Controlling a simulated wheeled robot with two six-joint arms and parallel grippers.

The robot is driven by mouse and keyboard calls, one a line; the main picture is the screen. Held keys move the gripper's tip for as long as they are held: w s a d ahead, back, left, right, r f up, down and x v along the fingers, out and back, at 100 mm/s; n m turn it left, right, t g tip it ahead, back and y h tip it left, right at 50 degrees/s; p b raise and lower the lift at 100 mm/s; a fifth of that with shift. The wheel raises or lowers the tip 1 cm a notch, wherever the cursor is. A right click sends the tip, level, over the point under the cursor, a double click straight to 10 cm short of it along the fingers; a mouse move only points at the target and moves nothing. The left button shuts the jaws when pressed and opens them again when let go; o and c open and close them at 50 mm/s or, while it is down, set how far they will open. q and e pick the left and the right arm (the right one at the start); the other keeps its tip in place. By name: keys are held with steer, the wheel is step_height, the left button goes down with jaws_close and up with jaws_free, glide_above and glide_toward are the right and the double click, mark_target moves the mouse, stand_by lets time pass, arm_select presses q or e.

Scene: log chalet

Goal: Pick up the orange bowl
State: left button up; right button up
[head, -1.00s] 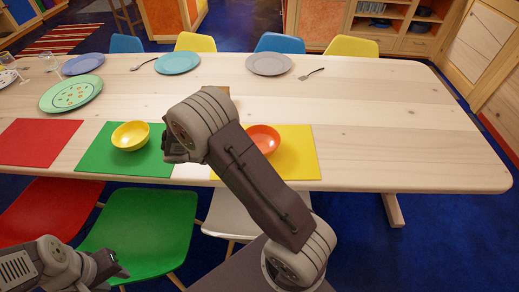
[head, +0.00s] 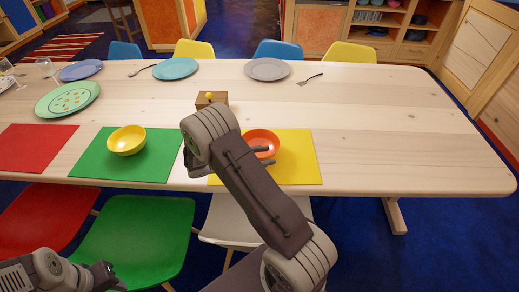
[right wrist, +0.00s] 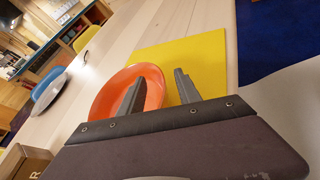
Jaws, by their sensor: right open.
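The orange bowl (head: 262,137) sits on the yellow placemat (head: 298,165) near the table's front edge, partly hidden by my right arm. My right gripper (head: 265,155) is open, its fingers showing at the bowl's near side. In the right wrist view the orange bowl (right wrist: 152,80) lies ahead; one finger of the gripper (right wrist: 160,90) overlaps it and the other is over the yellow mat (right wrist: 200,65), right of the rim. I cannot tell whether they touch the bowl. My left gripper (head: 108,276) is low at the bottom left, away from the table top.
A yellow bowl (head: 126,140) stands on a green placemat (head: 88,165) to the left. A small wooden block with a yellow knob (head: 210,97) stands behind my right arm. Plates (head: 267,69) line the far side. The table's right side is clear.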

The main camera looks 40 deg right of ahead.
steer(key=shift+d+f, duration=0.2)
steer(key=shift+d, duration=0.2)
steer(key=shift+a, duration=0.1)
jaws_close()
stand_by(1.0)
